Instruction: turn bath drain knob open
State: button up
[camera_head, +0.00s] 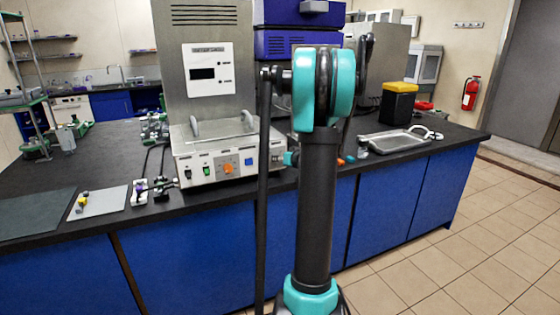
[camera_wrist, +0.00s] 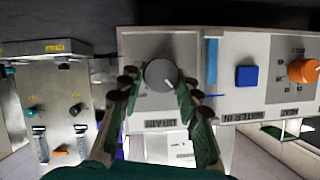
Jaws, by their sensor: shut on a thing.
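The drain knob (camera_wrist: 161,75) is a round dark grey knob with a white pointer line, on the light front panel of the bath (camera_wrist: 215,45). The pointer slants toward the lower right of the wrist view. A DRAIN label, upside down there, is beside it. My gripper (camera_wrist: 157,88) has its two green-and-black fingers on either side of the knob, shut on it. In the head view, the bath (camera_head: 218,135) stands on the bench with its lid handles up. My arm hides the drain knob and most of my gripper there.
A blue button (camera_wrist: 246,76) and an orange knob (camera_wrist: 303,71) share the panel with the drain knob. Another metal unit with small knobs (camera_wrist: 55,100) is close on the left in the wrist view. A metal tray (camera_head: 394,141) lies farther right on the dark bench.

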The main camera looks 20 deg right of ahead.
jog(key=shift+d+f+m+t+y, duration=0.15)
jog(key=shift+m+t+y, duration=0.7)
jog(key=shift+m, duration=1.4)
jog(key=shift+d+f+m+t+y, duration=0.15)
jog(key=shift+m+t+y, duration=0.25)
jog(key=shift+m+y, duration=1.35)
jog(key=shift+d+f+m+t+y, duration=0.1)
jog(key=shift+f+m+t+y, duration=0.4)
jog(key=shift+m, duration=2.3)
jog(key=shift+r, duration=0.2)
jog(key=o, duration=1.1)
jog(key=shift+t, duration=0.25)
jog(key=shift+o, duration=0.2)
jog(key=r+v, duration=0.1)
jog(key=v, duration=1.1)
jog(key=shift+f, duration=0.4)
